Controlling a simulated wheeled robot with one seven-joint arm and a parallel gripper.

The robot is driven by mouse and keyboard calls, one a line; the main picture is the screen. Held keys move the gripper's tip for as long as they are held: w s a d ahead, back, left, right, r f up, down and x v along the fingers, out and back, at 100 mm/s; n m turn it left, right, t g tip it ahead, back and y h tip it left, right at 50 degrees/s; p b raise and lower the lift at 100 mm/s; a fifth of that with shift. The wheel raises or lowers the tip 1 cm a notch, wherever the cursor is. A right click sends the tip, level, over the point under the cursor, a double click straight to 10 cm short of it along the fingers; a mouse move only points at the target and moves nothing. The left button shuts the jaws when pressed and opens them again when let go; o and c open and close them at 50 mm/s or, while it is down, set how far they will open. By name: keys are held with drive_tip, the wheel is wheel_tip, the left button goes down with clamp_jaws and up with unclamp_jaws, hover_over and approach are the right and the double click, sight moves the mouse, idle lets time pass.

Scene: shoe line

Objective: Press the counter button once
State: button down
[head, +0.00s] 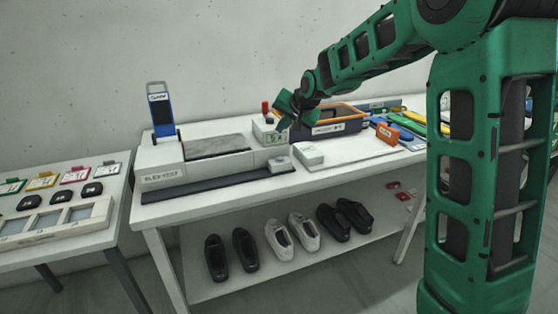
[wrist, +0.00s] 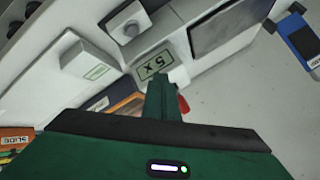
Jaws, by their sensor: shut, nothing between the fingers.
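The counter is a white box (head: 262,129) on the long table, with a greenish display (head: 275,138). The display also shows in the wrist view (wrist: 155,65) and carries a 5 and an x-like mark. A red upright part (head: 265,107) shows at the box's top; in the wrist view it is partly hidden behind my fingers (wrist: 183,104). A small white block (head: 279,164) stands in front, with a round knob-like top in the wrist view (wrist: 130,29); I cannot tell which part is the button. My gripper (head: 283,122) is shut and empty, just above the counter's right side.
A white machine (head: 160,165) with a blue upright panel stands left of the counter. A white box (head: 308,154) and a dark bin with an orange rim (head: 328,128) are to the right. Shoes stand on the lower shelf (head: 225,287).

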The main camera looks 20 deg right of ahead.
drive_tip(key=shift+f, duration=4.1)
drive_tip(key=shift+s+f, duration=0.1)
drive_tip(key=shift+f, duration=0.25)
drive_tip(key=shift+f, duration=0.5)
drive_tip(key=shift+r, duration=0.95)
drive_tip(key=shift+r, duration=0.1)
drive_tip(key=shift+r, duration=2.4)
